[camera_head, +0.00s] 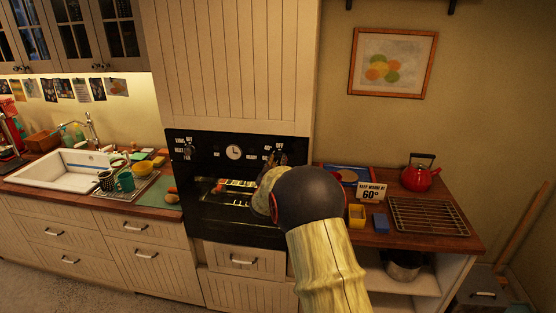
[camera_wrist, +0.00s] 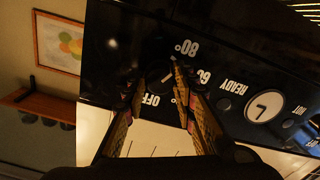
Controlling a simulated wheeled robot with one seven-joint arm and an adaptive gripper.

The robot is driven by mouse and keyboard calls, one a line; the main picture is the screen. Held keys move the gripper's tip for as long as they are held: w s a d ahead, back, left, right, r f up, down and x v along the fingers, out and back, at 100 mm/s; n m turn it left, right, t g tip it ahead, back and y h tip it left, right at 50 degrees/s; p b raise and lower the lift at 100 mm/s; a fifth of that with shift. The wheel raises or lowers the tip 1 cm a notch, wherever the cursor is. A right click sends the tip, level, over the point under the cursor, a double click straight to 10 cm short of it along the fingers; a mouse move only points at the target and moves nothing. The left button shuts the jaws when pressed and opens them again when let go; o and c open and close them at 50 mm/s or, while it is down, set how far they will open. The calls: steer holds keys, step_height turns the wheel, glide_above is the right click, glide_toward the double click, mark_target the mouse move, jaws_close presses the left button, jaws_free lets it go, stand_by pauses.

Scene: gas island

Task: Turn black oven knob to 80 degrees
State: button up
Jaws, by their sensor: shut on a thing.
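The black oven knob (camera_wrist: 157,76) sits on the black oven panel, between my fingertips in the wrist view. My gripper (camera_wrist: 160,84) is shut on the knob, one finger on each side. A faint light mark shows on the knob, but I cannot tell clearly which label it points at. In the head view the oven (camera_head: 210,205) stands behind my arm, which hides most of the right end of the panel.
A round clock dial (camera_head: 233,152) sits mid-panel, with another knob (camera_head: 187,153) at the left. On the right counter are a sign (camera_head: 367,192) reading "keep warm at 60°", a red kettle (camera_head: 420,175) and a wire rack (camera_head: 428,216). The sink (camera_head: 68,170) is left.

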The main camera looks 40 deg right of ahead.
steer(key=shift+f+n, duration=0.2)
steer(key=shift+n, duration=0.4)
steer(key=o, duration=0.8)
steer(key=shift+c, duration=0.2)
steer(key=o, duration=0.4)
steer(key=shift+r, duration=0.15)
steer(key=shift+c, duration=0.2)
steer(key=shift+a, duration=0.1)
steer(key=v, duration=1.2)
